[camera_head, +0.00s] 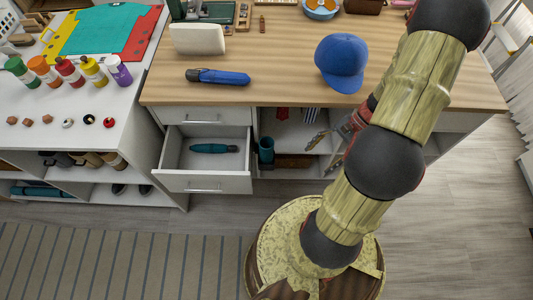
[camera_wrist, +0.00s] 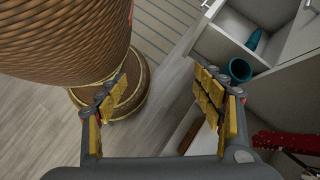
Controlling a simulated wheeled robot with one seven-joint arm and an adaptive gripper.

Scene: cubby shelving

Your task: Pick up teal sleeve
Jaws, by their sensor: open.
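A hollow teal cylinder (camera_head: 265,150), which looks like the sleeve, stands at the left end of the open cubby under the wooden counter. In the wrist view the teal cylinder (camera_wrist: 240,70) shows its dark round mouth, to the right of my right finger. A slim teal object (camera_head: 214,148) lies in the open drawer; part of this drawer object (camera_wrist: 255,38) also shows in the wrist view. My gripper (camera_head: 322,148) is in front of the cubby, right of the cylinder.
The open drawer (camera_head: 205,182) juts out left of the cubby. A brown block (camera_head: 293,161) lies on the cubby floor, and red and striped cloth-like items are farther back. A blue cap (camera_head: 341,63) sits on the counter (camera_head: 285,70) above.

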